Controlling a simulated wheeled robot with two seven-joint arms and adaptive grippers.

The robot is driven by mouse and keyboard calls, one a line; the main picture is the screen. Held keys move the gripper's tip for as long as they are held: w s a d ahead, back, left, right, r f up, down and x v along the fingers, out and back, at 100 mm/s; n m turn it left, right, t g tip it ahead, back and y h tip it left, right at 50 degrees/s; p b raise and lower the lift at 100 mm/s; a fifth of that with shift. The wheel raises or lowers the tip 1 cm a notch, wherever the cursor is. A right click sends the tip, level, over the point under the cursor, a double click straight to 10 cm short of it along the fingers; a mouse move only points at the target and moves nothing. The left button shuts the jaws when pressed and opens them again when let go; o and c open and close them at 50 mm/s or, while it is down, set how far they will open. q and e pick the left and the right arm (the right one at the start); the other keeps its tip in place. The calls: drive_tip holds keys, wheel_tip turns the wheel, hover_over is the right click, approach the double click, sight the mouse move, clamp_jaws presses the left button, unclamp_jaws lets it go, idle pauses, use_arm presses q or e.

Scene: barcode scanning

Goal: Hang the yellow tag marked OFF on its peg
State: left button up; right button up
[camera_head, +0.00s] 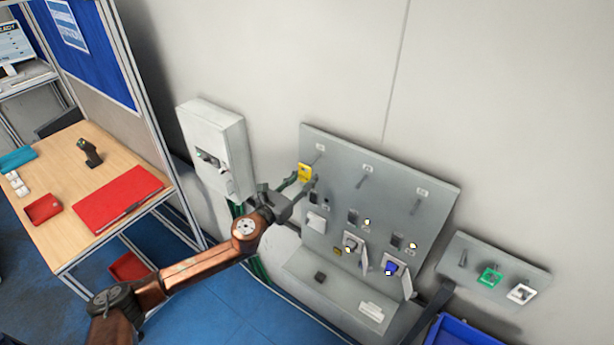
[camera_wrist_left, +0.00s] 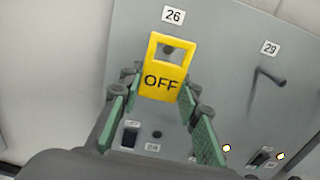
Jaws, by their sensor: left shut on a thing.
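The yellow tag marked OFF (camera_wrist_left: 162,84) is upright between the fingertips of my left gripper (camera_wrist_left: 160,92), which is shut on it. In the wrist view the tag is in front of the grey panel, just below label 26. A dark piece, seemingly the peg end (camera_wrist_left: 168,50), shows through the tag's window. I cannot tell whether it passes through the window. In the head view the tag (camera_head: 304,172) and the left gripper (camera_head: 299,186) are at the panel's upper left edge. My right gripper is not in view.
The grey panel (camera_head: 390,185) carries other bare pegs, one under label 29 (camera_wrist_left: 268,77). Switches and small lamps sit lower down. A white wall box (camera_head: 213,140) is to the left. A smaller panel (camera_head: 470,255) holds a green tag (camera_head: 489,277) and a white tag (camera_head: 521,293).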

sight(304, 179)
use_arm(q)
drive_tip(key=shift+s+a, duration=0.2)
drive_tip(key=shift+s, duration=0.05)
idle(0.3)
drive_tip(key=shift+p+v, duration=0.4)
drive_tip(key=shift+v, duration=0.5)
drive_tip(key=shift+p+v, duration=0.45)
drive_tip(key=shift+v, duration=1.45)
drive_tip(key=shift+s+a, duration=0.1)
drive_tip(key=shift+s, duration=0.1)
